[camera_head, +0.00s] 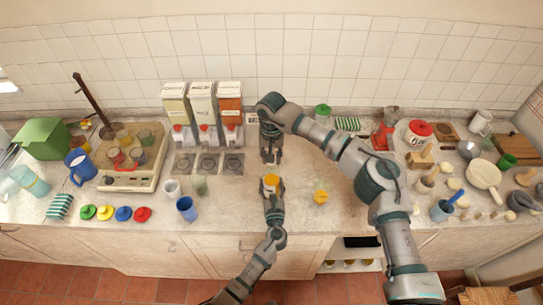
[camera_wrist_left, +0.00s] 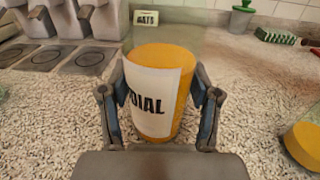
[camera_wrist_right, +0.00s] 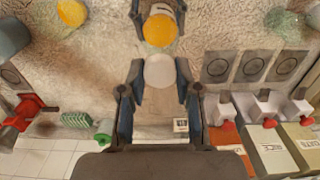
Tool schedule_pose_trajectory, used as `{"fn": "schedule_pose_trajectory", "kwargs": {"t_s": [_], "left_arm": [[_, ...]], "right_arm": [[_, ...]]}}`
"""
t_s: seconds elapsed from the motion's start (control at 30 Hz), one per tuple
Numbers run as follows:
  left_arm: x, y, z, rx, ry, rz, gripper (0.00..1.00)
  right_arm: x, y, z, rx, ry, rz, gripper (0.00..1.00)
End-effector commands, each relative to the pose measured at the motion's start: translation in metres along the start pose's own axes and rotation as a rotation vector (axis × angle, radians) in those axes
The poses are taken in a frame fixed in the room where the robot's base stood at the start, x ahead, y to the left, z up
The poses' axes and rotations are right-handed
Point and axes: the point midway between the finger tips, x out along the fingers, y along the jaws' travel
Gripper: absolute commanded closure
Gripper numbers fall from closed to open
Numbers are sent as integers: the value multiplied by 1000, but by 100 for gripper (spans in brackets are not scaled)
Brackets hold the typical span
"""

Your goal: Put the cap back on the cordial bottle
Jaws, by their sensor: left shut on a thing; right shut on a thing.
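The cordial bottle (camera_wrist_left: 150,105), a short orange cylinder with a white label reading "DIAL", stands upright between the fingers of my left gripper (camera_wrist_left: 160,115), which is shut on it. My right gripper (camera_wrist_right: 158,88) is shut on a pale, whitish round cap (camera_wrist_right: 160,70). The cap is apart from the bottle, toward the wall side of it. In the head view my right gripper (camera_head: 270,157) points down; its fingers mostly hide the cap.
Another orange-yellow container (camera_head: 320,196) stands to the right of the bottle. Dispensers (camera_head: 203,105) stand behind, left of my right gripper. A blue cup (camera_head: 187,208) is left of the bottle.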

Motion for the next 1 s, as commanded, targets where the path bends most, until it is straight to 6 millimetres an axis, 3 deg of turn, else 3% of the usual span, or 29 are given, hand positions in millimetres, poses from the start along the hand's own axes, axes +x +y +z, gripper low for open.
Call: {"fn": "schedule_pose_trajectory", "kwargs": {"t_s": [0.73,0.87,1.0], "left_arm": [[0,0,0,0,0,-1,100],[0,0,0,0,0,-1,100],[0,0,0,0,0,-1,100]], "right_arm": [[11,0,0,35,0,0,78],[11,-1,0,245,0,0,78],[12,-2,0,625,0,1,78]]}}
